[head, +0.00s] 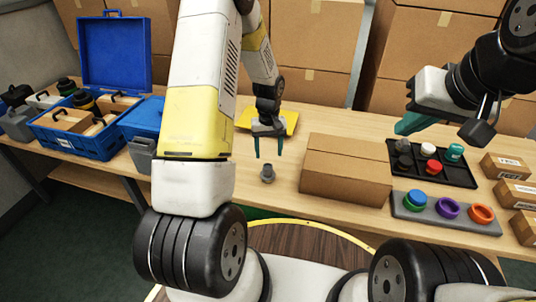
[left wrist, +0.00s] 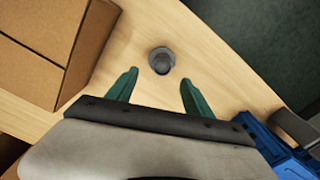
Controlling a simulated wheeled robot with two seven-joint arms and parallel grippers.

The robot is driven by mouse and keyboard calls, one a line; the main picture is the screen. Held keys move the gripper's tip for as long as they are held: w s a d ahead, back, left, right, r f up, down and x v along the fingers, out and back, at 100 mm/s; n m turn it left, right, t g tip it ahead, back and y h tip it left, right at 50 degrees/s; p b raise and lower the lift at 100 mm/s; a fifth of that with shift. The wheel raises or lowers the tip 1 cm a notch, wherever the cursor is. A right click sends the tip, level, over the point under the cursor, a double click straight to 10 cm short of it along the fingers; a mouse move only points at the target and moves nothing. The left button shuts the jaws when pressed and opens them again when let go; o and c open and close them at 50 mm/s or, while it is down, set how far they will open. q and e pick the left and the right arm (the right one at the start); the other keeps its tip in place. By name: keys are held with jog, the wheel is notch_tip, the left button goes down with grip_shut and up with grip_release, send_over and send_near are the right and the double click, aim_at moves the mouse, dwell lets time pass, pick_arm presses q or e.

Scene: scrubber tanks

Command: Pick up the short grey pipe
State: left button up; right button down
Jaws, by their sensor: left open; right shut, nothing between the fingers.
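The short grey pipe (head: 267,173) stands on the wooden table, left of a closed cardboard box. In the left wrist view the pipe (left wrist: 161,60) lies just beyond and between the fingertips, with nothing touching it. My left gripper (head: 269,152) is open and empty, its green fingers pointing down behind the pipe in the head view. It also shows in the left wrist view (left wrist: 158,78). My right gripper (head: 405,125) is at the upper right above the table, shut and empty.
The cardboard box (head: 345,172) stands close to the right of the pipe. A yellow tray (head: 291,122) lies behind my left gripper. A black tray (head: 458,177) and a grey holder (head: 455,222) with coloured rings are on the right. Blue crates (head: 85,142) are on the left.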

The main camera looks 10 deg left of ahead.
aim_at(268, 166)
pick_arm(q)
jog(key=shift+a+f, duration=0.1)
jog(key=shift+f, duration=0.45)
jog(key=f, duration=0.4)
jog(key=s+f, duration=0.1)
jog(key=f, duration=0.1)
jog(key=shift+f, duration=0.15)
jog(key=shift+w+f, duration=0.1)
jog(key=shift+f, duration=0.45)
grip_shut()
